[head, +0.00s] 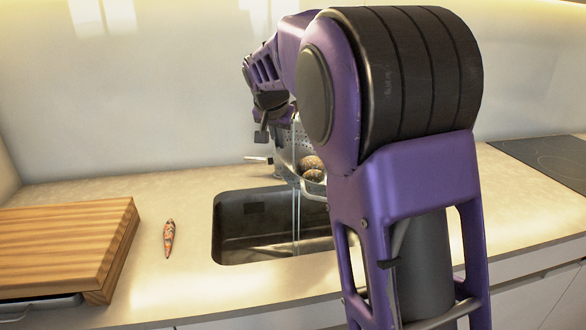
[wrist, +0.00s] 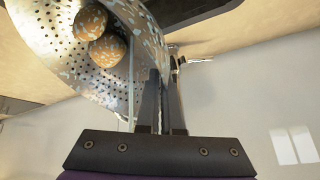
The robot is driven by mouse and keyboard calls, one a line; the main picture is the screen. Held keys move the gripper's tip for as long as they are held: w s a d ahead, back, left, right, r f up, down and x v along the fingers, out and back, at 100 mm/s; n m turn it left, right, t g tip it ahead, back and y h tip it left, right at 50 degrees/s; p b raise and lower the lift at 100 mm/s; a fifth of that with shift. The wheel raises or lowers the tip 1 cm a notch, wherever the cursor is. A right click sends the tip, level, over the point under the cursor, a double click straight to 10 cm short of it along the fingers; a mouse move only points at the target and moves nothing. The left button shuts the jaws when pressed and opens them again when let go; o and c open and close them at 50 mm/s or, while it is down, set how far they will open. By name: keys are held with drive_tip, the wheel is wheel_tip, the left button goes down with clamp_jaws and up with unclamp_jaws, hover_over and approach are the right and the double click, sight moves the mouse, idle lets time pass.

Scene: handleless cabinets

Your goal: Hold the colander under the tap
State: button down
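The colander (head: 284,149) is a speckled metal bowl with holes, held tilted above the sink. In the wrist view its perforated wall (wrist: 62,55) fills the upper left. Two brown, speckled round items, like potatoes (wrist: 104,50), lie inside; they also show in the head view (head: 312,163). My gripper (wrist: 163,85) is shut on the colander's rim, one finger on each side. The tap (head: 258,160) shows as a small metal piece left of the colander; the rest is hidden. A thin pale stream like water (head: 297,215) runs down by the colander into the sink.
The dark sink (head: 232,235) is set in the beige counter. A wooden board (head: 60,245) lies at the left, with a small orange patterned item (head: 169,238) beside it. A dark hob (head: 555,160) is at the far right. My arm hides the counter right of the sink.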

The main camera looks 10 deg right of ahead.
drive_tip(key=shift+s+d+b, duration=0.55)
drive_tip(key=shift+s+d, duration=0.25)
drive_tip(key=shift+s, duration=0.25)
drive_tip(key=shift+s+d+b, duration=0.5)
drive_tip(key=shift+s+d, duration=0.25)
drive_tip(key=shift+s, duration=0.3)
drive_tip(key=shift+r, duration=0.1)
drive_tip(key=s+d+r+p, duration=0.1)
drive_tip(key=s+d+r, duration=0.2)
drive_tip(key=s+r, duration=0.1)
idle(0.3)
drive_tip(key=shift+f, duration=0.1)
idle(0.7)
